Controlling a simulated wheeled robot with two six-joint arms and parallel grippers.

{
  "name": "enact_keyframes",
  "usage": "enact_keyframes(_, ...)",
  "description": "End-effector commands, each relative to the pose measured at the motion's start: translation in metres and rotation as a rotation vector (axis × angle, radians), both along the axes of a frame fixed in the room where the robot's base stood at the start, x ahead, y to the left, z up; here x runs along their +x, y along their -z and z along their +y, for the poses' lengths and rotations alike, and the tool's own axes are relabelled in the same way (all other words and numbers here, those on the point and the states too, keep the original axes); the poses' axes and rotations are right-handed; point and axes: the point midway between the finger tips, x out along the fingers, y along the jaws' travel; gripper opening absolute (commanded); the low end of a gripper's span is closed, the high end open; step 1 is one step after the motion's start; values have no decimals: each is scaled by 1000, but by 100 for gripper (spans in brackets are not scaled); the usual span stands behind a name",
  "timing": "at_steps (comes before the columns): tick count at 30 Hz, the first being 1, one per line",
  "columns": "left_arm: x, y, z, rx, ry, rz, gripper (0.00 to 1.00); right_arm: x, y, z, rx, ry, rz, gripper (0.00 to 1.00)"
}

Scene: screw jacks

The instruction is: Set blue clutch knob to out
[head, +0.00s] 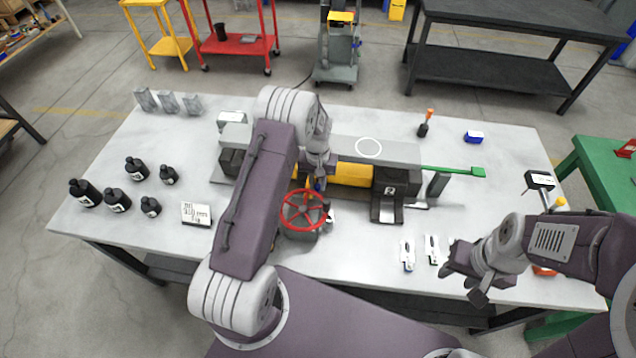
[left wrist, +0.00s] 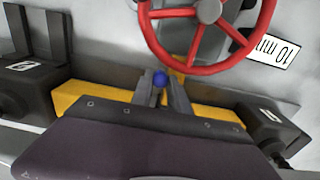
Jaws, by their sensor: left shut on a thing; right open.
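The blue clutch knob (left wrist: 159,78) is a small round blue ball in the left wrist view, just beyond the red handwheel's rim. My left gripper (left wrist: 163,88) is shut on it, with a grey finger on either side. In the head view my left gripper (head: 317,180) reaches down to the middle of the jack unit, behind the red handwheel (head: 303,210); the knob is mostly hidden there. The yellow body (head: 356,174) lies behind the knob. My right gripper (head: 468,278) is open and empty above the table's front right.
The handwheel also fills the top of the left wrist view (left wrist: 208,12), close to my fingers. A "10 mm" label (left wrist: 273,48) lies beside it. Dark bottles (head: 117,199) stand at left, a green bar (head: 455,170) sticks out at right. The table's front left is clear.

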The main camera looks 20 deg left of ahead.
Motion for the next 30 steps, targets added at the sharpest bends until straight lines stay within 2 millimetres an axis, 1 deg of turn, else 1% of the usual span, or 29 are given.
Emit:
enact_keyframes(6,-8,-1,33,1,-4,-1,0,0,1,0,0,0,0,43)
enact_keyframes(8,-10,-1,39,1,-3,-1,0,0,1,0,0,0,0,43)
enact_keyframes(11,-11,-1,42,1,-1,-1,0,0,1,0,0,0,0,43)
enact_keyframes(17,-11,-1,42,1,0,-1,0,0,1,0,0,0,0,43)
enact_keyframes(18,-10,-1,42,0,0,-1,24,0,1,0,0,0,0,43)
enact_keyframes(20,-10,-1,42,0,0,-1,40,0,1,0,0,0,0,43)
enact_keyframes(21,-11,-1,42,0,0,-1,43,0,1,0,0,0,0,43)
enact_keyframes(30,-10,-2,42,0,0,-1,43,0,2,0,0,0,0,43)
